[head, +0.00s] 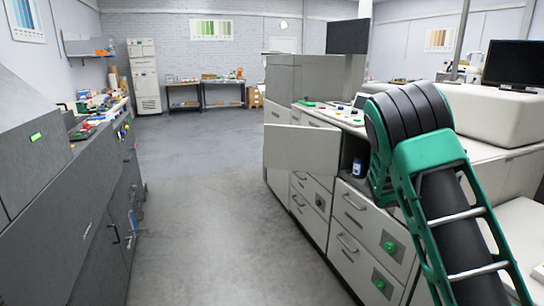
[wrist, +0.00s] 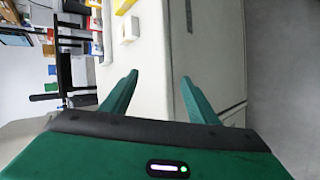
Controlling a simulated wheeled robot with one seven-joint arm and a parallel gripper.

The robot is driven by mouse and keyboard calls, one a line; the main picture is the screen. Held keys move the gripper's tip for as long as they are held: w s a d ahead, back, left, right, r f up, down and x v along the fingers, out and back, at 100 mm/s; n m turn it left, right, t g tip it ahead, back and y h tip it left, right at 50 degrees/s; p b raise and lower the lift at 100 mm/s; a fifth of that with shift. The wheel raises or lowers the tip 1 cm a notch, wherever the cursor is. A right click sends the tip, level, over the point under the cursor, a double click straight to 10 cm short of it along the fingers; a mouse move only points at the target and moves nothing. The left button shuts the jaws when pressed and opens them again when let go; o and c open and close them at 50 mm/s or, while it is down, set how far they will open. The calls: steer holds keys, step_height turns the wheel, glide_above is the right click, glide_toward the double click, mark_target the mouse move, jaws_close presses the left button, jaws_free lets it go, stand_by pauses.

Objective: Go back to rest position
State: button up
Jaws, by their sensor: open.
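My gripper (wrist: 160,77) shows in the wrist view with its two green fingers spread apart. Nothing is between them. A pale cabinet or counter surface (wrist: 158,55) lies beyond the fingertips, and I cannot tell how far off it is. In the head view my green and black arm is on the right, bent over the white counter; the gripper's fingers do not show there. The wrist picture is turned sideways.
A cabinet door (head: 300,149) stands open into the aisle, near a blue bottle (head: 358,168) in an open compartment. Drawers (head: 360,210) run along the right. A grey machine (head: 60,190) lines the left. The floor (head: 215,225) between is clear. A monitor (head: 512,65) stands at right.

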steer(key=s+a+r+m+y, duration=0.2)
steer(key=s+a, duration=0.3)
steer(key=s, duration=0.6)
steer(key=s+a+r+m+t+y, duration=0.1)
steer(key=s+a+y, duration=0.4)
steer(key=s, duration=0.6)
steer(key=s+a+r+m+y, duration=0.2)
steer(key=s+a+r, duration=0.3)
steer(key=s, duration=0.7)
steer(key=shift+a+m+t+y, duration=0.4)
steer(key=shift+a+y, duration=0.05)
steer(key=shift+y, duration=0.25)
steer(key=shift+r, duration=0.1)
steer(key=shift+w+f, duration=0.25)
steer(key=shift+w, duration=0.4)
